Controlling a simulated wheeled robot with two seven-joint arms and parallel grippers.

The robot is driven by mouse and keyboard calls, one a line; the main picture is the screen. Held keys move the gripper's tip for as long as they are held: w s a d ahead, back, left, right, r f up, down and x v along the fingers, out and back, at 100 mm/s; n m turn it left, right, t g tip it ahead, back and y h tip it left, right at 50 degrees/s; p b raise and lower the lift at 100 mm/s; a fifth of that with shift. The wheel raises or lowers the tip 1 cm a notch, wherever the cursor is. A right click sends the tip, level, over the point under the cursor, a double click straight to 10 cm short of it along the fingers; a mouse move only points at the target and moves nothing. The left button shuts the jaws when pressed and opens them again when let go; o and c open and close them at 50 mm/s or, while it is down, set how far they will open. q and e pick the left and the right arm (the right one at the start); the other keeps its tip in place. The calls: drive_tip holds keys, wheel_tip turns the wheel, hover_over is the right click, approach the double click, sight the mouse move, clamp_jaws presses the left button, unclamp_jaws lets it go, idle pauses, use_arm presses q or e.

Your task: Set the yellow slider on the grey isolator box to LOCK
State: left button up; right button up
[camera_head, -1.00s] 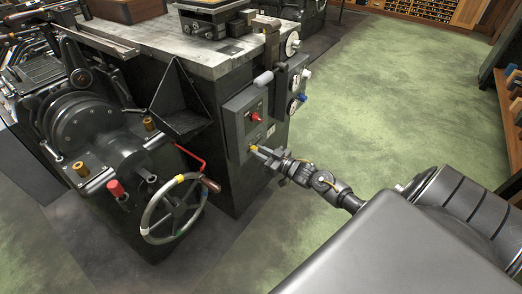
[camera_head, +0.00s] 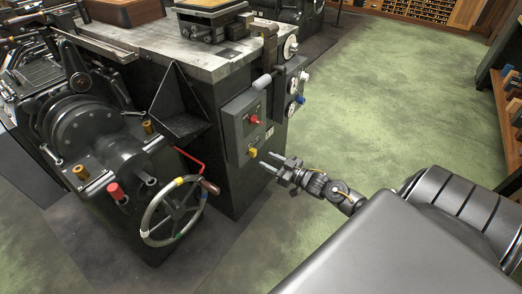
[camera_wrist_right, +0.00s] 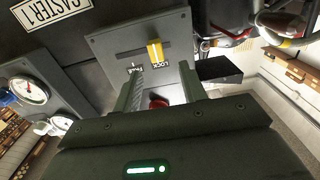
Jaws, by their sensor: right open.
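The grey isolator box (camera_head: 240,128) is on the side of the dark machine, with a red knob (camera_head: 256,120) above and the yellow slider (camera_head: 252,152) below. In the right wrist view, upside down, the yellow slider (camera_wrist_right: 155,51) stands out from a slot in the grey plate (camera_wrist_right: 112,45). It appears toward the right part of the slot, on the side of the LOCK label (camera_wrist_right: 173,67); I cannot tell whether it is fully at the end. My right gripper (camera_head: 267,160) is open and empty, a short gap from the slider. My left gripper is not in view.
Gauges (camera_head: 292,85) and a grey lever (camera_head: 263,80) are beside and above the box. A handwheel (camera_head: 174,210) and a red crank (camera_head: 188,158) stand to the left. The green floor (camera_head: 385,90) to the right is clear.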

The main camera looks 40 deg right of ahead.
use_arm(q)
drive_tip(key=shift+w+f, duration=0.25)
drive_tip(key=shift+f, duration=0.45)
use_arm(e)
drive_tip(key=v, duration=0.5)
